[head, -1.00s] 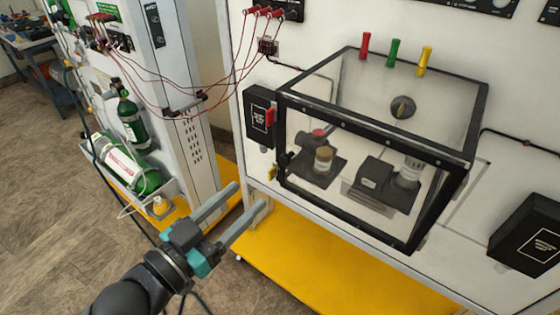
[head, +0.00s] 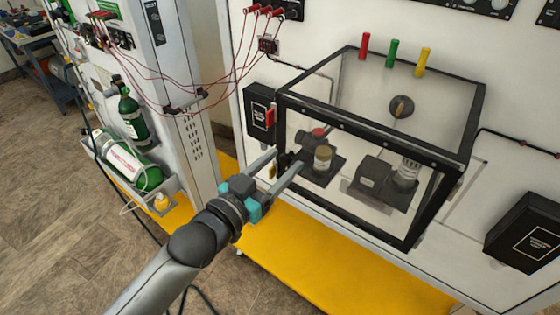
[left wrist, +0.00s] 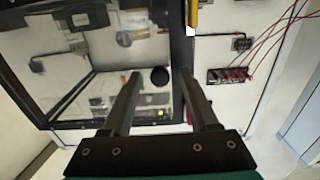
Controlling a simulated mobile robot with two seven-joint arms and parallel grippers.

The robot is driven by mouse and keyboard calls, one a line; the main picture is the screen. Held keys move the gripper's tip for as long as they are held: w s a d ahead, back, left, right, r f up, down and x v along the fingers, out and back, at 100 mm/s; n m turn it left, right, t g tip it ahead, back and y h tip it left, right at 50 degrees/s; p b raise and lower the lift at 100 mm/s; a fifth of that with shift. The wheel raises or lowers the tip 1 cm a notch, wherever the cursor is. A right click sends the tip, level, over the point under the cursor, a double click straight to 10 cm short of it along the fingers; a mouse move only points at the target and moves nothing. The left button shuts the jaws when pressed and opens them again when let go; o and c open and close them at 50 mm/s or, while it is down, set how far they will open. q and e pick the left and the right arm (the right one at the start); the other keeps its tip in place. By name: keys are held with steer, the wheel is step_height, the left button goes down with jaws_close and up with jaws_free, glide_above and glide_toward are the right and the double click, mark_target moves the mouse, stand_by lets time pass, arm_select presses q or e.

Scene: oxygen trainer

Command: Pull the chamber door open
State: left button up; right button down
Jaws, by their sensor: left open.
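The chamber is a clear box with a black frame (head: 375,130), fixed to the white panel. Its door (head: 345,205) is the clear front pane in a black frame and looks shut. A dark round knob (head: 284,159) sits at the door's left edge. It also shows in the left wrist view (left wrist: 160,77), between the fingertips in the picture. My left gripper (head: 286,159) is open, its two fingers pointing at the knob, one on each side of it in the picture. I cannot tell whether they touch it. My right gripper is not in view.
A black box with a red switch (head: 262,115) is mounted just left of the chamber. A yellow base shelf (head: 330,270) lies below. Red cables (head: 235,85) hang at upper left. Another black box (head: 525,240) is at right.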

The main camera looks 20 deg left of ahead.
arm_select(q)
steer(key=shift+w+d, duration=0.1)
steer(key=shift+w, duration=0.05)
jaws_close()
stand_by(0.5)
stand_by(0.9)
